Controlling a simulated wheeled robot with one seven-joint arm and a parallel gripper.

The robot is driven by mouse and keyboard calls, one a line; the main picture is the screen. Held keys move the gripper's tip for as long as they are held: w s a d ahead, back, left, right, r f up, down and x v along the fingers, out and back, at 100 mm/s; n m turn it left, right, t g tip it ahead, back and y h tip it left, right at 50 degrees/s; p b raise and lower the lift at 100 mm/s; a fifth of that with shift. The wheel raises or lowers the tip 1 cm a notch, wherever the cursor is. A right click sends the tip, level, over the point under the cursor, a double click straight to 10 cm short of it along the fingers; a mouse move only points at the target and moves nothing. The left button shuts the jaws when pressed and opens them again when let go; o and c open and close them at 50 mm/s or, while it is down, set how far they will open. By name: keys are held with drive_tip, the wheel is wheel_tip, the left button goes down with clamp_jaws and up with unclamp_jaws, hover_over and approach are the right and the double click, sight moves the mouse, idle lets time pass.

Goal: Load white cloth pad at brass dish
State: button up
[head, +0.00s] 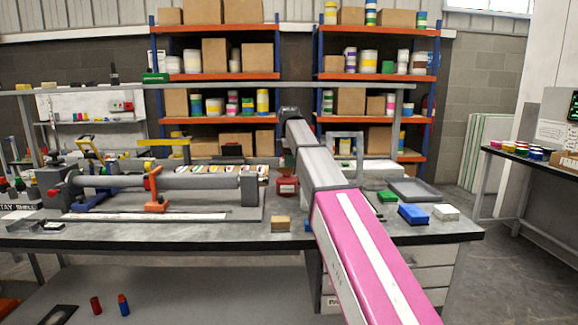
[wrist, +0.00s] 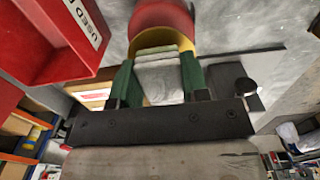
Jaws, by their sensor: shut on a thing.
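In the wrist view my gripper (wrist: 157,80) has its two green-padded fingers shut on the white cloth pad (wrist: 160,76), a pale grey-white folded piece with layered edges. A yellow, brass-like curved rim (wrist: 154,40), which looks like the brass dish, lies just beyond the pad and shows past the fingers. I cannot tell whether the pad touches it. A red rounded thing (wrist: 162,16) is directly behind that rim. In the head view my arm reaches over the bench and hides my gripper, and I cannot make out the dish there.
A red bin with a "USED" label (wrist: 55,38) stands close on the left in the wrist view. On the bench (head: 250,236) are a wooden block (head: 281,225), a blue block (head: 413,213), a white block (head: 446,212) and a grey tray (head: 414,190).

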drive_tip(key=shift+r, duration=2.45)
drive_tip(key=shift+s, duration=0.1)
